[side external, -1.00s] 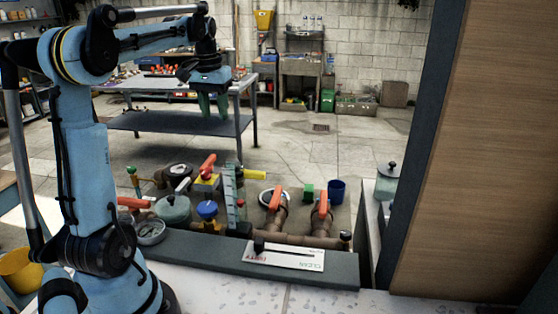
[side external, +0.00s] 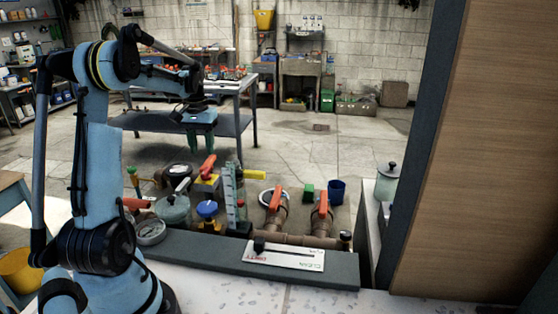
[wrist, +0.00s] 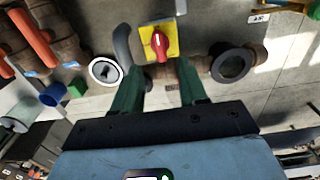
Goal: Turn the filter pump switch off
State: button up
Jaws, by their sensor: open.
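The switch is a yellow box with a red knob (wrist: 160,44). It shows at top centre of the wrist view, beyond my fingertips. In the side external view a yellow box with a red handle (side external: 208,180) stands among the pit fittings. My gripper (side external: 200,142) hangs above and behind this box, with its green fingers pointing down. In the wrist view my gripper (wrist: 160,82) is open and empty, its two green fingers apart. The knob lies between their lines and is not touched.
Pipes with orange-handled valves (side external: 275,198) stand right of the switch. A blue cup (side external: 337,190) and a green block (side external: 307,192) are near them. A DIRTY/CLEAN plate (side external: 290,256) lies on the front ledge. A workbench (side external: 160,122) stands behind. The floor right of it is open.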

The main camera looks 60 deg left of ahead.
aim_at(205, 170)
notch_tip(205, 170, down, 7)
jog(key=shift+f, duration=0.1)
dwell(0.4)
grip_shut()
